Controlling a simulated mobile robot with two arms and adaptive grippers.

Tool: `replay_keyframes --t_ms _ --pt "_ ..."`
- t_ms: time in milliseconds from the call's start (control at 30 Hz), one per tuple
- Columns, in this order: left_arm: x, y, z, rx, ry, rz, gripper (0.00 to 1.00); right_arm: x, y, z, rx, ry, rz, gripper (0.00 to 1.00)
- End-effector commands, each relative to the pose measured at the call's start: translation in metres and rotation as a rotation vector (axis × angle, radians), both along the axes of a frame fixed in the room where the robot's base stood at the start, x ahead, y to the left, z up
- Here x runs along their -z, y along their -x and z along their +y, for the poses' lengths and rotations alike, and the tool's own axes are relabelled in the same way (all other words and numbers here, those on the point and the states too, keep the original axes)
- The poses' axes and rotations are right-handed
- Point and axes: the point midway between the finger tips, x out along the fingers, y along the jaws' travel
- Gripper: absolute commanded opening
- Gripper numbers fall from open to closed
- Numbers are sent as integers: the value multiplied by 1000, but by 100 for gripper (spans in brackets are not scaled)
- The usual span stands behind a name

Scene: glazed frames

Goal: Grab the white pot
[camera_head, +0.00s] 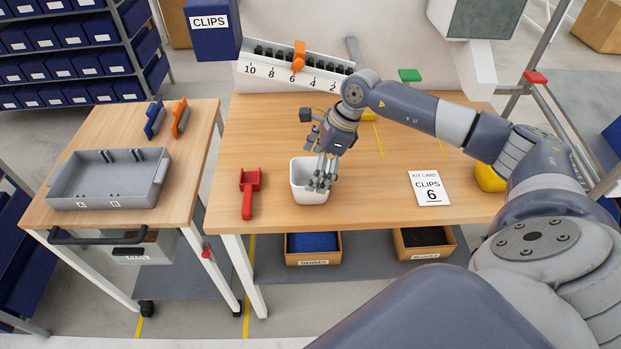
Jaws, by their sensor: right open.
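The white pot (300,192) stands on the wooden workbench, near its front edge. My left gripper is not in view.
A red scoop (248,192) lies left of the pot. A kit card (429,188) reading "CLIPS 6" lies to the right. A numbered clip rack (262,72) stands behind. A side table holds a grey tray (60,203). The bench between scoop and rack is clear.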

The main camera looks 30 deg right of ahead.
Motion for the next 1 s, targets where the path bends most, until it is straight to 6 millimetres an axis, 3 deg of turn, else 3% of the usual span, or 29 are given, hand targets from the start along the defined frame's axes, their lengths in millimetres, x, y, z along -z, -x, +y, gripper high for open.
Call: replay_keyframes --t_ms 67,167,633,1000 --pt "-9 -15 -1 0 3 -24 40 8 -2 5 0 -3 3 100" --pt "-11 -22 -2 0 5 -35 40 16 -4 7 0 0 1 100" --pt "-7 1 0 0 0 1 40 19 -5 7 0 -1 -1 100" --pt "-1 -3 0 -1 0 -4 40 23 -5 7 0 -1 -1 100"
